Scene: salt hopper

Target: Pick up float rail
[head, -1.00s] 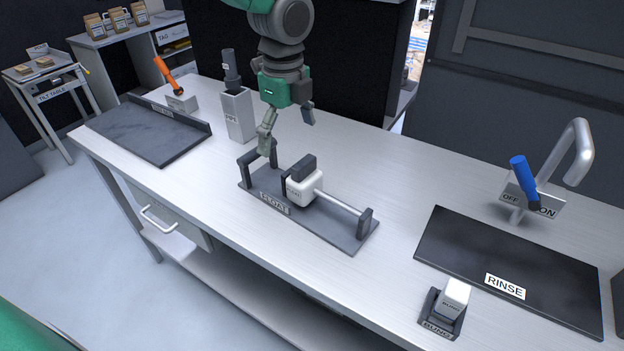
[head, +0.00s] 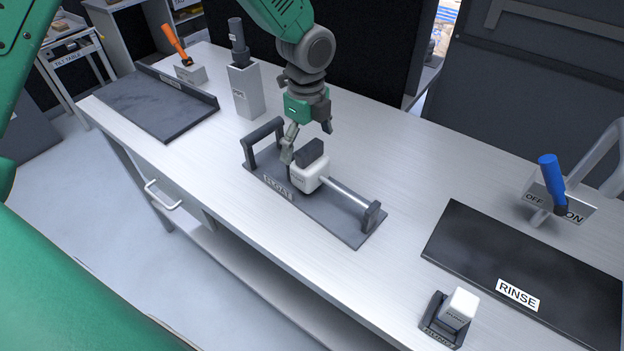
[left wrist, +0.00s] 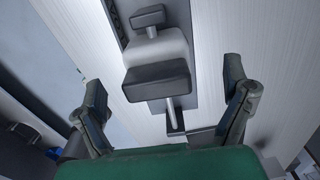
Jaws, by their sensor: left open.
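The float rail is a thin light rod (head: 347,192) on a dark base plate (head: 325,214) labelled FLOAT on the bench. A white block with a dark top (head: 308,172) sits on the rod. A dark bracket stands at the left end and a dark post at the right end. My left gripper (head: 308,142) is open just above the block, one finger close to its left side; contact cannot be told. In the left wrist view, the block (left wrist: 158,80) lies between the spread fingers of the left gripper (left wrist: 165,80), with the rod below it. My right gripper is not in view.
A grey upright box with a dark handle (head: 246,90) stands behind left of the float plate. A dark tray (head: 155,105) lies farther left. A RINSE mat (head: 530,250), a blue-handled lever (head: 552,180) and a small white block in a dark holder (head: 458,310) are at right.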

